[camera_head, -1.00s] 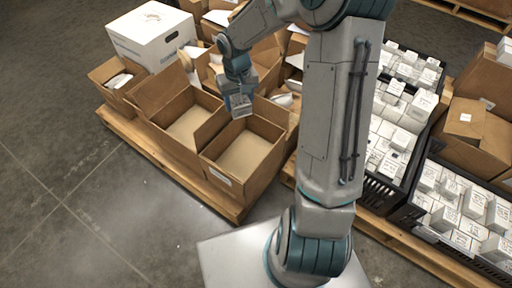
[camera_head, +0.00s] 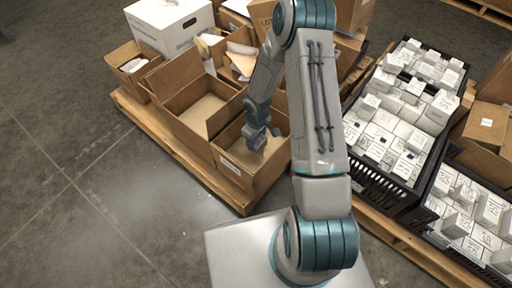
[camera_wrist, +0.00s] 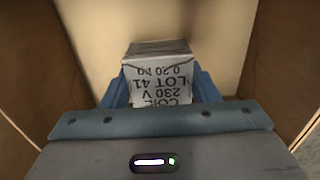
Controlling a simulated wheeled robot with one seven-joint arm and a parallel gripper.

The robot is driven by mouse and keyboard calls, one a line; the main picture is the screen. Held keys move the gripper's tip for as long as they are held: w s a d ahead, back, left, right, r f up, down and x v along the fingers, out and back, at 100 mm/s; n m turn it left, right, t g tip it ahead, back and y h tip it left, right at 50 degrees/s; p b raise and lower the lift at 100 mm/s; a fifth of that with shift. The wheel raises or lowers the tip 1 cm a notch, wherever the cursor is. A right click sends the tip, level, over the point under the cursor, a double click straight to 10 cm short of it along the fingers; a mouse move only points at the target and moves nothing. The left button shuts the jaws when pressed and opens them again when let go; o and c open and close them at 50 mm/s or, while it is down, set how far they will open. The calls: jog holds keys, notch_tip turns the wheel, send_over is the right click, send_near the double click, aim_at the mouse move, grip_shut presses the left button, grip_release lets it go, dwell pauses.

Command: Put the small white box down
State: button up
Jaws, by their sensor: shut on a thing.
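My gripper (camera_head: 262,139) is down inside an open brown cardboard box (camera_head: 233,171), the one nearest my base. In the wrist view, my gripper (camera_wrist: 160,92) is shut on the small white box (camera_wrist: 160,82), one finger on each side. Printed on the white box, upside down in this view, are the words "LOT 41" and "230 V". The bare cardboard floor shows beyond it. I cannot tell whether the white box touches that floor. In the head view the white box is hidden by my gripper and arm.
An empty open carton (camera_head: 203,113) stands directly behind, on the same wooden pallet (camera_head: 186,154). A white lidded box (camera_head: 168,27) is at the back left. Black crates (camera_head: 408,187) of small white boxes stand at the right. Carton walls are close around my gripper.

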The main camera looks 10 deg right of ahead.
aim_at(256, 145)
jog(key=shift+f+b, duration=0.75)
jog(key=shift+f, duration=1.1)
jog(key=shift+f, duration=0.1)
jog(key=shift+f, duration=0.15)
jog(key=o, duration=1.1)
